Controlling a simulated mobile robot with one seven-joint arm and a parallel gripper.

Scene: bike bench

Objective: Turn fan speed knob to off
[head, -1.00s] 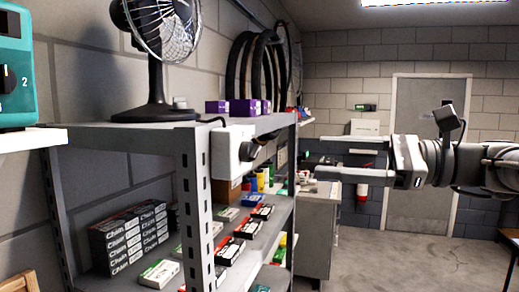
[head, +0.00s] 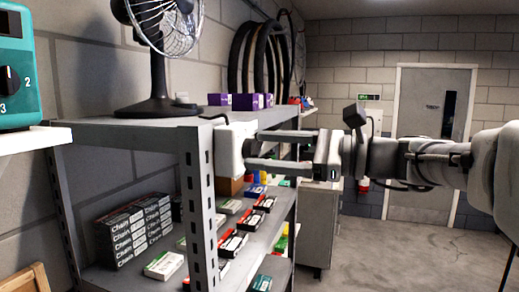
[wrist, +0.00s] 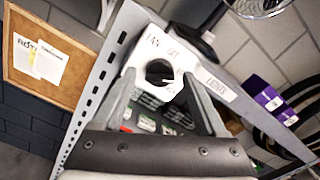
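A white control box (head: 233,148) is fixed at the end of the shelf's top board. A dark round knob (wrist: 160,69) sits on that face, between my fingertips. In the head view the knob is mostly hidden behind my fingers. My gripper (head: 254,148) is open, its two fingers reaching to the box face, one above the other in the head view. The wrist view shows the fingers (wrist: 160,77) on either side of the knob with gaps. I cannot tell whether they touch it. The knob's pointer is unclear.
A desk fan (head: 157,75) stands on the grey metal shelf (head: 140,133). Purple boxes (head: 245,101) and hanging tyres (head: 262,55) are behind. Lower boards hold chain boxes (head: 134,235) and small cartons. A teal dial device (head: 14,75) is at left. The floor at right is clear.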

